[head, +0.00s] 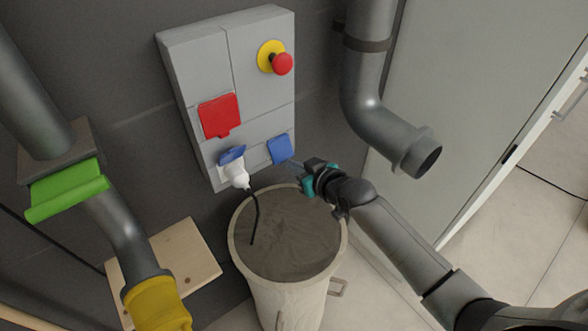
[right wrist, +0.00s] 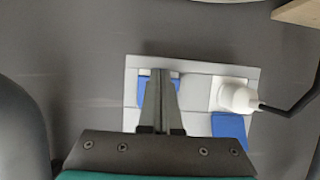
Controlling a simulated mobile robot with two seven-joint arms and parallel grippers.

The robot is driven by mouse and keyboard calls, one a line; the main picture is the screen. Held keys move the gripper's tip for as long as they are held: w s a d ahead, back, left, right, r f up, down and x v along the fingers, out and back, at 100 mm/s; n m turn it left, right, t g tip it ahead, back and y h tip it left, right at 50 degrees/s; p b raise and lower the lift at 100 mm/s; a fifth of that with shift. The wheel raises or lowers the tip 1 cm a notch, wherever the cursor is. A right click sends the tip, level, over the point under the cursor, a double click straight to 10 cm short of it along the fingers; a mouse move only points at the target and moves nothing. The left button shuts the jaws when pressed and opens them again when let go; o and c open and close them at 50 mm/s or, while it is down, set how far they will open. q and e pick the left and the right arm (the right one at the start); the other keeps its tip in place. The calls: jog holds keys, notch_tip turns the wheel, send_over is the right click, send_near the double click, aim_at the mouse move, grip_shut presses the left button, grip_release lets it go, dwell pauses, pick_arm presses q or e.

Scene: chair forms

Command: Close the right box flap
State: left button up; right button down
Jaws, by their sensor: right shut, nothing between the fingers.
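The grey wall box (head: 240,75) has a blue right flap (head: 280,149) at its lower right. The flap looks flat against the box front, though I cannot tell if it is fully seated. It also shows in the right wrist view (right wrist: 145,90), partly hidden behind the fingers. My right gripper (head: 300,165) is shut and empty, with its tips close to the flap; contact is unclear. In the wrist view the shut fingers (right wrist: 160,100) overlap the flap. My left gripper is not in view.
A white plug (head: 236,173) with a black cable sits under a raised blue flap (head: 231,154). A red flap (head: 220,115) and red button (head: 282,64) are above. A bin (head: 290,290) stands below. Pipes flank the box, a grey one (head: 385,120) at right.

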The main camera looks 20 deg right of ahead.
jog(key=shift+w+a+f+t+y+b, duration=0.25)
jog(key=shift+w+f+t+b, duration=0.35)
jog(key=shift+b, duration=0.65)
jog(key=shift+w+a+f+t+y+b, duration=0.25)
jog(key=shift+w+f+t+b, duration=0.3)
jog(key=shift+b, duration=0.7)
